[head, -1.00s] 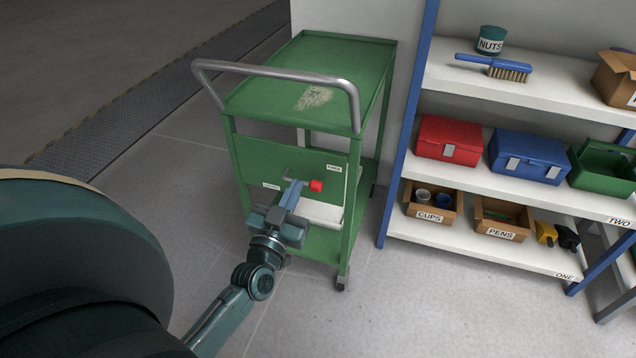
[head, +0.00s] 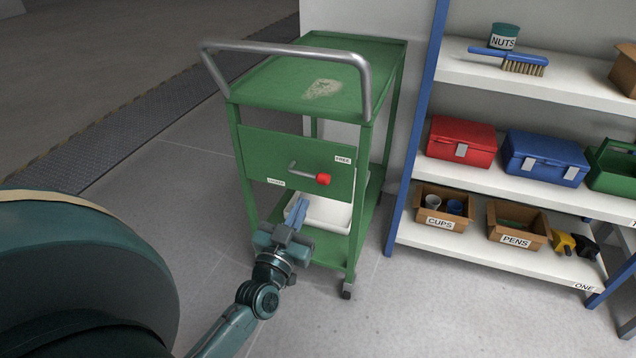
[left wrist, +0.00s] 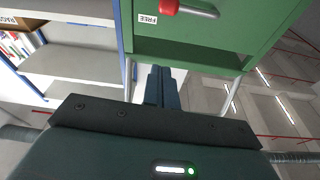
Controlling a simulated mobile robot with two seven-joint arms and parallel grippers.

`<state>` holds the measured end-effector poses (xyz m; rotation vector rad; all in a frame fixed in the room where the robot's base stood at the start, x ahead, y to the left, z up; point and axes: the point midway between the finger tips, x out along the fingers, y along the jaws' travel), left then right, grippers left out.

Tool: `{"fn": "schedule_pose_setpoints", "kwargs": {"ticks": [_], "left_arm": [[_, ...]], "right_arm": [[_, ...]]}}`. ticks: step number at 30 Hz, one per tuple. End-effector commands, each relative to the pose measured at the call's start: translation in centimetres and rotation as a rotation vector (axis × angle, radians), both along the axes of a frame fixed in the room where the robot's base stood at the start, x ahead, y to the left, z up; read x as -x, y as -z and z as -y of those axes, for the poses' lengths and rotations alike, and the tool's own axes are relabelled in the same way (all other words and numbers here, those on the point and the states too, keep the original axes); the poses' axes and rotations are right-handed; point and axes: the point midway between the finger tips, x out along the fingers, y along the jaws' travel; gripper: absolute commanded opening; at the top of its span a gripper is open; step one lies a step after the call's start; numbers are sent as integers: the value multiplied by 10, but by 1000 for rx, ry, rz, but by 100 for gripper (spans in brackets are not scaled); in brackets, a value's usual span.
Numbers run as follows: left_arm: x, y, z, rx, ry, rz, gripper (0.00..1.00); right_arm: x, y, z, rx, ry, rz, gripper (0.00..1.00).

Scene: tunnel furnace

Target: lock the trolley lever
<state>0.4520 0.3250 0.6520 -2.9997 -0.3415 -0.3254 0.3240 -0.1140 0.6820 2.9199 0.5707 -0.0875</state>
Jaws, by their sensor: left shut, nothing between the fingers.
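The green trolley (head: 330,75) stands left of the shelf, with a grey push handle on top. Its front panel carries the lever (head: 305,173), a grey bar with a red knob (head: 323,180) at its right end, pointing right and slightly down. A FREE label (head: 343,160) is at the panel's upper right; a small label (head: 275,182), too small to read surely, is at its lower left. My left gripper (head: 302,202) is shut and empty, below the lever and apart from it. The left wrist view shows the red knob (left wrist: 170,6) beyond the shut fingers (left wrist: 163,80).
A white bin (head: 325,216) sits on the trolley's lower shelf behind my gripper. A blue-framed shelf (head: 412,120) with boxes stands close on the right. The floor (head: 420,310) in front is clear.

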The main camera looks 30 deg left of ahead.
Motion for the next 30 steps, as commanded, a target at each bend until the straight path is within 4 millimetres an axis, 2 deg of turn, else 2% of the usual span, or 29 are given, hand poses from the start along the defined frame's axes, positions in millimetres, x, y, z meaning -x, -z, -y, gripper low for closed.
{"fn": "schedule_pose_setpoints", "kwargs": {"ticks": [5, 16, 18, 21, 30], "left_arm": [[-23, -5, -5, 1, 0, 4, 0], [-97, -22, -21, 1, 0, 3, 0], [-100, -3, -24, -4, 0, -2, 0], [-105, 7, -25, -2, 1, -2, 0], [-110, 14, -28, 0, 0, 0, 0]], "right_arm": [[0, 2, -1, -2, -5, 23, 36], [0, 2, -7, -9, -33, 130, 36], [2, 6, -11, -14, -54, 189, 36], [4, 3, -14, -30, -67, 227, 36], [3, -2, -15, -54, -73, 237, 36]]}}
